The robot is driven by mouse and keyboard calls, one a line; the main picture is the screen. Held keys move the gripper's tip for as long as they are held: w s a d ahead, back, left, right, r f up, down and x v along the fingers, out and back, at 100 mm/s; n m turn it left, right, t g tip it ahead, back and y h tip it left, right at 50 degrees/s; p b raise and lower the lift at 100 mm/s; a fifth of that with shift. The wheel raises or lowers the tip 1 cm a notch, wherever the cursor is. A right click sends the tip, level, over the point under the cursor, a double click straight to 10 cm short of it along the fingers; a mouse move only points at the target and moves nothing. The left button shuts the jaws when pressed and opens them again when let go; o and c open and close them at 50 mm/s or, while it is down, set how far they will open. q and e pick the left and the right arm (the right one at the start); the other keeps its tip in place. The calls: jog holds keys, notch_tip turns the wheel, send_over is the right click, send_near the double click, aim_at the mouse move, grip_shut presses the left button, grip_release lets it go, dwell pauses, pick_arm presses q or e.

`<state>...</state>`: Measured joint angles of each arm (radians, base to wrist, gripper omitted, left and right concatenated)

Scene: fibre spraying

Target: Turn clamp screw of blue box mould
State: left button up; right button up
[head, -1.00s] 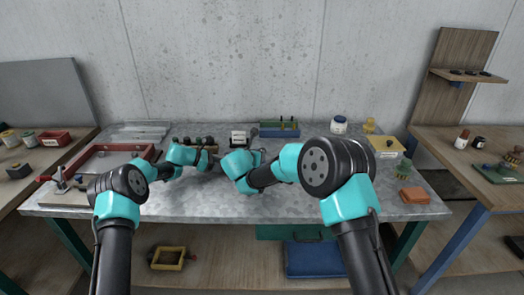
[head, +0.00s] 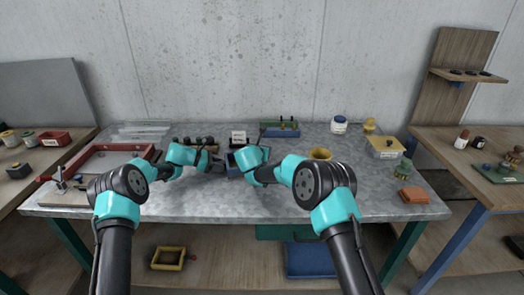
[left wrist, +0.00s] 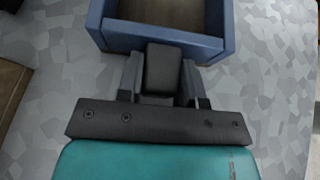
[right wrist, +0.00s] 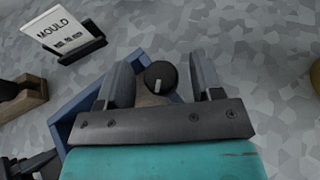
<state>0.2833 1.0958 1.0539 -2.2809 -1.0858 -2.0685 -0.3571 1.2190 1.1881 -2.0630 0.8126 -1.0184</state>
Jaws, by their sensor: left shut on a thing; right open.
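The blue box mould (head: 233,170) sits on the grey bench between my two grippers, partly hidden by them in the head view. In the left wrist view its blue wall (left wrist: 208,46) shows just ahead of the fingers. My left gripper (left wrist: 163,78) is shut on a dark block at that wall. In the right wrist view the clamp screw's round black knob (right wrist: 160,77), with a pale mark, stands beside the mould's blue edge (right wrist: 82,103). My right gripper (right wrist: 160,88) is open, with one finger on each side of the knob and a gap visible on the right.
A white MOULD sign (right wrist: 62,34) in a dark holder stands close behind the mould. A yellow ring-shaped container (head: 320,154) is to the right on the bench. A green and blue tray (head: 280,130) stands at the back. The bench front is mostly clear.

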jog(key=c, duration=0.9)
jog(key=shift+w+a+m+h, duration=0.1)
jog(key=shift+m+h, duration=0.6)
jog(key=shift+m, duration=0.1)
jog(key=shift+m+g+h, duration=1.1)
jog(key=shift+m+h, duration=0.4)
jog(key=shift+h, duration=0.2)
jog(key=o, duration=0.9)
